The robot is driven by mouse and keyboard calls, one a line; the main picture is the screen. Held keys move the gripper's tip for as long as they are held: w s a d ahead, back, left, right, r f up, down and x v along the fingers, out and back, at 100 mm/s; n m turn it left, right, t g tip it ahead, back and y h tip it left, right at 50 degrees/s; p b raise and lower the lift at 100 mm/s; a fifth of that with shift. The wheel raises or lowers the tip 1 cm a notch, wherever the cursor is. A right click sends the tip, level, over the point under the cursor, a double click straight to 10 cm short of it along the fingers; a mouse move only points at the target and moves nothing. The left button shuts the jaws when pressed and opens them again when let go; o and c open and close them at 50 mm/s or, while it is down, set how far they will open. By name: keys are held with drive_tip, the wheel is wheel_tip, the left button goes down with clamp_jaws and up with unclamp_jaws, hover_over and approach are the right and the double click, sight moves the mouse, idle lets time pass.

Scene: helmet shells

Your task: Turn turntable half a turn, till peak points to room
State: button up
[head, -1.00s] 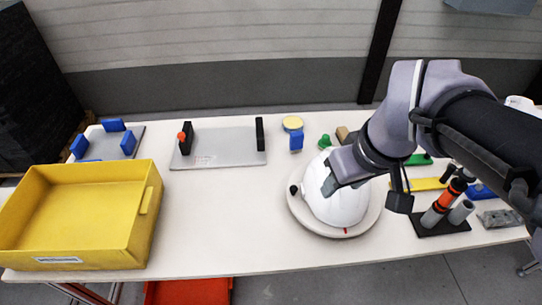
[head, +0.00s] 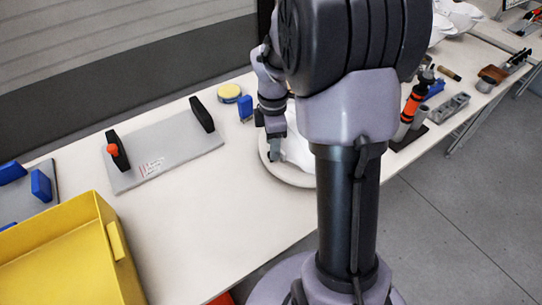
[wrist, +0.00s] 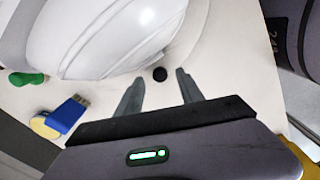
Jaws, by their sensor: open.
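The round off-white turntable (head: 271,172) lies on the white table, partly hidden behind my arm in the head view. The white helmet shell (head: 297,152) sits on it; in the wrist view the shell (wrist: 105,35) fills the upper left. A small black knob (wrist: 159,74) stands at the turntable's edge. My gripper (wrist: 158,78) is open, with its two fingers on either side of the knob near their tips; I cannot tell whether they touch it. The peak cannot be made out.
A yellow tape (head: 229,92) and blue brush (head: 245,108) lie close to the turntable. A grey plate with black uprights (head: 165,153) and a yellow bin (head: 70,255) are to the left. An orange-banded tool (head: 411,103) stands to the right.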

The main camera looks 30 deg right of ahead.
wheel_tip(320, 180, down, 3)
drive_tip(key=shift+w+r+b, duration=0.1)
drive_tip(key=shift+r+b, duration=0.1)
drive_tip(key=shift+b, duration=0.2)
drive_tip(key=shift+a, duration=0.1)
clamp_jaws()
idle(1.0)
